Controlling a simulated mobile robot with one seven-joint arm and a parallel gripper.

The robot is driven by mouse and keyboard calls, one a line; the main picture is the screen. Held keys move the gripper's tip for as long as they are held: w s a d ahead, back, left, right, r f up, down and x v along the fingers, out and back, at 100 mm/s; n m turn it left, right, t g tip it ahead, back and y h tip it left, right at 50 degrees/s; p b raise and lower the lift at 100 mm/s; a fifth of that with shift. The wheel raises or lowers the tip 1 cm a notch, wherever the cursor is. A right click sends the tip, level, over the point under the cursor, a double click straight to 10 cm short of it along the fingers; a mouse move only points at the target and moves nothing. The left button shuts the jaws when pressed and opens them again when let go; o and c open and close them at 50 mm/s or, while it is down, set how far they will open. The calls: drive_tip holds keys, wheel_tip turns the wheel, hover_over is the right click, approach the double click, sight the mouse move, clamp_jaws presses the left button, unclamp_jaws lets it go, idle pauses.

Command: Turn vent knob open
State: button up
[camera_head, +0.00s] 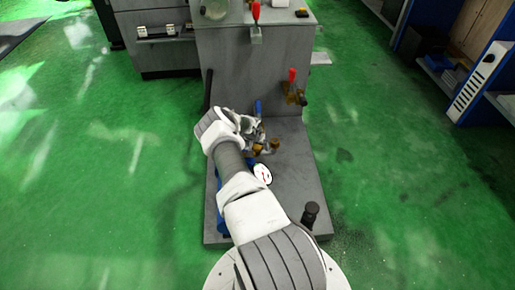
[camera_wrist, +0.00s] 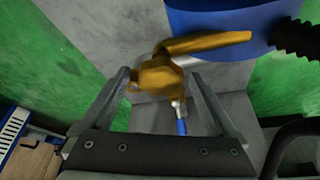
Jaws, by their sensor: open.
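A brass-coloured valve piece (camera_wrist: 160,77) with a lever-like arm (camera_wrist: 212,42) reaching right shows in the wrist view; I take it for the vent knob, but cannot be sure. My gripper (camera_wrist: 161,76) is open, one finger to each side of the brass body, with visible gaps. I cannot tell whether the brass lies between the fingertips or beyond them. In the head view my gripper (camera_head: 252,130) is low in front of the grey machine face, near small brass parts (camera_head: 275,143), and my arm hides part of this area.
A blue cylinder (camera_wrist: 225,22) and a black ribbed hose (camera_wrist: 296,38) are close in the wrist view. A white gauge (camera_head: 262,173), a black knob (camera_head: 310,212) and a red-handled lever (camera_head: 292,76) are on the grey machine (camera_head: 245,75). Green floor is clear at both sides.

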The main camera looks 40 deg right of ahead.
drive_tip(key=c, duration=1.4)
